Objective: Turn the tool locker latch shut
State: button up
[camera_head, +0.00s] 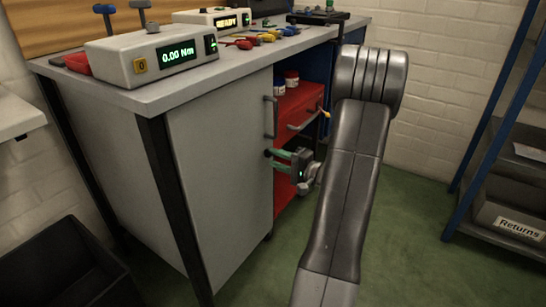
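The tool locker appears to be the grey cabinet (215,170) under the workbench, with a vertical bar handle (270,117) near its right edge. A small dark knob (267,153), possibly the latch, shows below the handle at that edge; its shape and turn are too small to tell. My gripper (274,159) points left at this edge, its two green fingers apart one above the other. The upper fingertip is at or very near the knob; I cannot tell if it touches. I see nothing between the fingers.
A red drawer unit (298,110) stands just behind my gripper, with jars on it. The bench top (160,95) carries a torque meter (155,55) and hand tools. A blue-framed shelf (490,120) stands right, a dark bin (65,265) lower left. Green floor between is clear.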

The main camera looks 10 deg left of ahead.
jog(key=p+v, duration=0.2)
jog(key=v, duration=0.9)
jog(key=shift+d+p, duration=0.3)
jog(key=shift+d, duration=0.05)
jog(key=shift+s, duration=0.1)
jog(key=b+x, duration=0.3)
jog(key=x, duration=1)
jog(key=shift+a, duration=0.4)
jog(key=shift+d, duration=0.1)
